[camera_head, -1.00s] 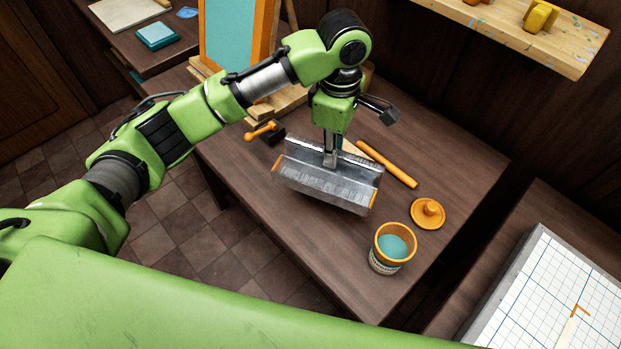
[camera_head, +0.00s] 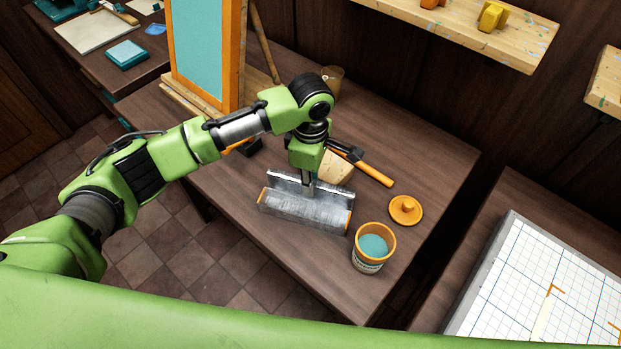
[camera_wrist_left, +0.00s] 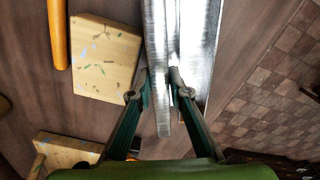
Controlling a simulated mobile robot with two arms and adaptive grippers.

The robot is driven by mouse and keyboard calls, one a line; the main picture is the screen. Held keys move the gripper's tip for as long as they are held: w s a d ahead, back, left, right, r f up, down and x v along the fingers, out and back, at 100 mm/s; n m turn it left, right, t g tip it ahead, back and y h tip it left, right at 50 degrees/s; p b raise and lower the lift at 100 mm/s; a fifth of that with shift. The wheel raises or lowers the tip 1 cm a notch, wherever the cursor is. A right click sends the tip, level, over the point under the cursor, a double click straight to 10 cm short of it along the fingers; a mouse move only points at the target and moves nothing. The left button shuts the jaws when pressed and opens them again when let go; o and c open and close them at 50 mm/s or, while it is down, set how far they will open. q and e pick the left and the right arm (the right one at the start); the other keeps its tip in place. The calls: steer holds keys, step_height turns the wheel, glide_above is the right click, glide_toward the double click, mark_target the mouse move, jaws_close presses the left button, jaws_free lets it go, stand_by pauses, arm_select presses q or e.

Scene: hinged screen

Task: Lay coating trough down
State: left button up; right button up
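The coating trough (camera_head: 305,209) is a long silver metal trough with orange end caps, at the front edge side of the brown table (camera_head: 275,262). It lies low over the tabletop, its long side running left to right; I cannot tell whether it touches the wood. My left gripper (camera_head: 309,192) points down at its back wall. In the left wrist view the two fingers (camera_wrist_left: 162,82) stand on either side of the trough's metal wall (camera_wrist_left: 160,30) and pinch it. My right gripper is not in view.
An orange-rimmed pot of teal liquid (camera_head: 371,247) stands just right of the trough. Beyond it lie an orange lid (camera_head: 405,210) and an orange rod (camera_head: 372,174). A teal framed screen (camera_head: 207,40) stands upright at the back left.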

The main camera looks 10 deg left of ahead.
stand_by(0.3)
arm_select(q)
steer(key=shift+r, duration=0.2)
step_height(320, 180, up, 12)
steer(key=b, duration=0.2)
steer(key=shift+b, duration=0.3)
